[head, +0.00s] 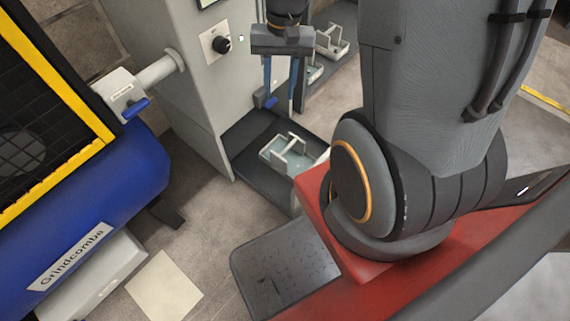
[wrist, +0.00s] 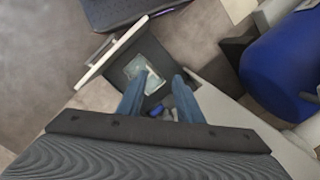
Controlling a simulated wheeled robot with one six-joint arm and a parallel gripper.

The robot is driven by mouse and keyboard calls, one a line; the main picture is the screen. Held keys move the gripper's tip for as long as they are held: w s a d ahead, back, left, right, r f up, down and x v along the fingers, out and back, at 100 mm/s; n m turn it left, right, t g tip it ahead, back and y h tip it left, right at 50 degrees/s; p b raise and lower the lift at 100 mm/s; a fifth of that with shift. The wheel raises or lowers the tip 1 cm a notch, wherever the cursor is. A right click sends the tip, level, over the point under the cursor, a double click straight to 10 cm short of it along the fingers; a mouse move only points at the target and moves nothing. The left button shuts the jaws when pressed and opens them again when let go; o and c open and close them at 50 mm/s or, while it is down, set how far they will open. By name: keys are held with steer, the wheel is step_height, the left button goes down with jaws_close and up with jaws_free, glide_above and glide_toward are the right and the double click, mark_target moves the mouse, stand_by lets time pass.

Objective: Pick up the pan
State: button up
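A shallow pale teal pan (head: 272,152) with a light raised handle (head: 290,143) sits on a dark low platform (head: 245,135) at the foot of a grey cabinet. My gripper (head: 281,102) hangs above and behind the pan in the head view, with its two blue fingers pointing down. The fingers are apart with nothing between them. In the wrist view the pan (wrist: 141,82) lies beyond the open fingertips (wrist: 156,92), nearer the left finger.
The grey cabinet (head: 190,75) with a black knob (head: 221,44) stands left of my gripper. More pale trays (head: 331,42) stand farther back. A blue machine (head: 95,205) with a yellow-edged grille is at left. Bare floor lies between it and the platform.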

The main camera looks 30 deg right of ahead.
mark_target(288, 148)
steer(key=w+d+f+m+b, duration=0.2)
steer(key=f+b, duration=0.5)
steer(key=f, duration=0.6)
steer(key=w+d+f+m+y+b, duration=0.1)
steer(key=w+d+f+m+b, duration=0.2)
steer(key=f+b, duration=0.4)
steer(key=w+d+f+m+b, duration=0.3)
steer(key=f+b, duration=0.5)
steer(key=f, duration=1.2)
steer(key=shift+w+d+f+y, duration=0.3)
steer(key=shift+w+d+y, duration=0.1)
steer(key=shift+w, duration=0.25)
steer(key=shift+w+b+x, duration=0.1)
steer(key=shift+b+x, duration=1.25)
steer(key=shift+x, duration=0.65)
steer(key=shift+w+b+x, duration=0.15)
steer(key=shift+b+x, duration=1.15)
steer(key=shift+x, duration=0.75)
steer(key=shift+f, duration=0.25)
jaws_close()
